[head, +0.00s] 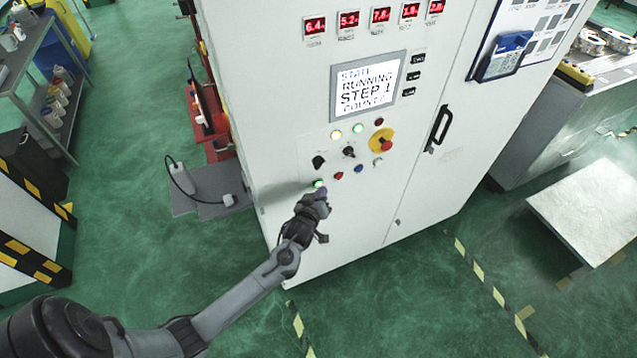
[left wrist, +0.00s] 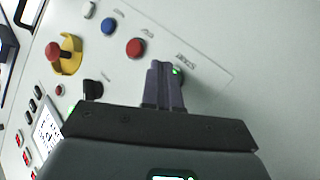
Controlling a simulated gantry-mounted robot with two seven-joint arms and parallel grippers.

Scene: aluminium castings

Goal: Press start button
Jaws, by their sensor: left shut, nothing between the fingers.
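The green lit start button (head: 318,183) is at the lower left of the control panel on the white cabinet. My left gripper (head: 321,194) is shut and empty, with its fingertips at the panel right by the button. In the left wrist view the closed fingers (left wrist: 160,70) reach the panel, and the green button (left wrist: 176,72) shows just right of the tips, partly hidden by them. I cannot tell whether they touch it. The screen (head: 367,85) shows "RUNNING" and "STEP 1". My right gripper is not in view.
Close by on the panel are a red button (head: 339,176), a blue button (head: 358,169), a black knob (head: 319,161) and a red-on-yellow emergency stop (head: 382,142). A black door handle (head: 440,127) sticks out to the right. Green floor lies open in front.

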